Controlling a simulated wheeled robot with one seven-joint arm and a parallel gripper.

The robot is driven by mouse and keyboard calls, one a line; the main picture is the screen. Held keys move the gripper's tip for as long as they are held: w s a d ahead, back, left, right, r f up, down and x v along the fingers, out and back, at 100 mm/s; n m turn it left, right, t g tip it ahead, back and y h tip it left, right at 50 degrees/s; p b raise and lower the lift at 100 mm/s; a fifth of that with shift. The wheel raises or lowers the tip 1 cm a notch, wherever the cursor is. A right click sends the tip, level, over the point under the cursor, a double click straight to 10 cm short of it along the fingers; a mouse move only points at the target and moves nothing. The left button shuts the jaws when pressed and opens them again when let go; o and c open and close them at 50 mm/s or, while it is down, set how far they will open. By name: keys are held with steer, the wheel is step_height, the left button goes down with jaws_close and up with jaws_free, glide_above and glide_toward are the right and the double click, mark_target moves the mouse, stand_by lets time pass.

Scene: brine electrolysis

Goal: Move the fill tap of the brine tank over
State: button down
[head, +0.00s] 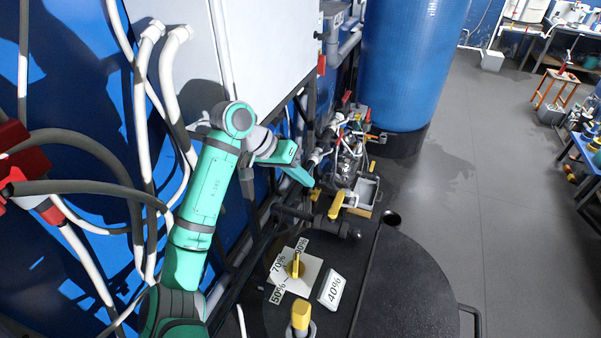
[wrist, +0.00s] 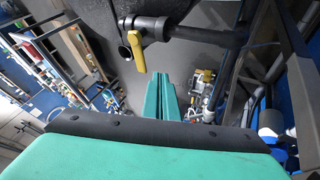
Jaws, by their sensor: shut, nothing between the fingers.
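The fill tap is a yellow lever (head: 336,204) on a dark pipe with an open end, above the back edge of the black brine tank (head: 415,285). The lever also shows in the wrist view (wrist: 138,52), hanging across the pipe. My gripper (head: 308,181) is shut and empty, its teal fingers pointing down toward the tap from the upper left in the head view. In the wrist view the closed fingertips (wrist: 169,78) lie just right of and below the lever. A gap shows between them and the lever; I see no contact.
On the tank top are a white dial plate (head: 312,267) with a yellow pointer, a white block marked 40% (head: 332,289) and a yellow-topped fitting (head: 300,315). A cluttered pipe assembly (head: 352,150) stands behind. Dark frame bars run close on the left. Open floor (head: 450,180) lies right.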

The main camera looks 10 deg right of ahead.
mark_target(337, 204)
steer(key=s+d+f, duration=0.2)
steer(key=d+f, duration=0.2)
steer(key=d, duration=0.1)
steer(key=shift+d+f, duration=0.15)
steer(key=shift+f, duration=0.25)
steer(key=shift+w, duration=0.1)
